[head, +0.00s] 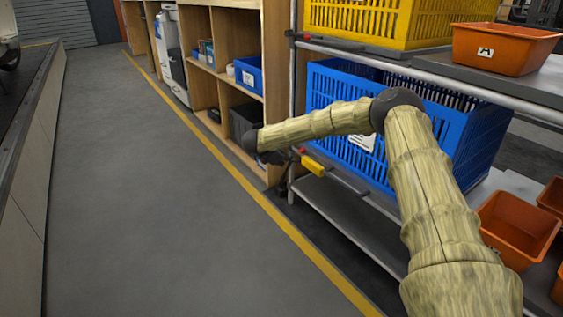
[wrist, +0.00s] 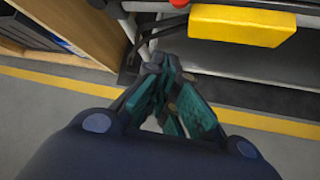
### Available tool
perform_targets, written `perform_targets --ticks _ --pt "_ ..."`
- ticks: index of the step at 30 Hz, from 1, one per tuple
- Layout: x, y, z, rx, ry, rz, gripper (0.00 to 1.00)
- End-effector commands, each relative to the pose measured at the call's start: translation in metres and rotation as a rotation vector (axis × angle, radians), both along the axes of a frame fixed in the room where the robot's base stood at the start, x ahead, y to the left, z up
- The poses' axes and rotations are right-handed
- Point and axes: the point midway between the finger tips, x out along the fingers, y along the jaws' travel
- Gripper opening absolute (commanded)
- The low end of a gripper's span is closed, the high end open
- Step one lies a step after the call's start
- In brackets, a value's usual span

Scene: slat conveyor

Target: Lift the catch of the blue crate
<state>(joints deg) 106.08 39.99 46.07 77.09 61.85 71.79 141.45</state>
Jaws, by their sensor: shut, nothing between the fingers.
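The large blue slatted crate (head: 345,110) stands on the middle level of the metal rack, with a white label on its front, partly hidden behind my arm. At the shelf's front edge below it is a dark bar with a yellow grip (head: 313,165) at its left end and a small red piece beside it. I take this for the catch. The yellow grip also shows at the top right of the wrist view (wrist: 242,25).
A yellow crate (head: 385,20) and an orange bin (head: 500,50) are on the level above, whose edge has a similar dark bar. More orange bins (head: 518,228) stand low at right. A wooden shelf unit (head: 228,80) is behind my gripper. The grey floor at left is clear.

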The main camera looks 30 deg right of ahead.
Motion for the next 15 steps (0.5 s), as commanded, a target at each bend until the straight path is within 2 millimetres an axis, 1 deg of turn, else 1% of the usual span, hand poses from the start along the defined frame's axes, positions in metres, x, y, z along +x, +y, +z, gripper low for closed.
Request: perform_targets --ticks 1,12,13,15 --pt "0.002 -0.006 -0.012 0.000 0.000 -0.002 0.00" --pt "0.020 -0.044 -0.051 0.000 0.000 -0.001 0.00" --pt "0.019 -0.045 -0.043 0.001 -0.003 -0.001 0.00" --pt "0.016 -0.049 -0.035 0.000 -0.002 -0.001 0.00"
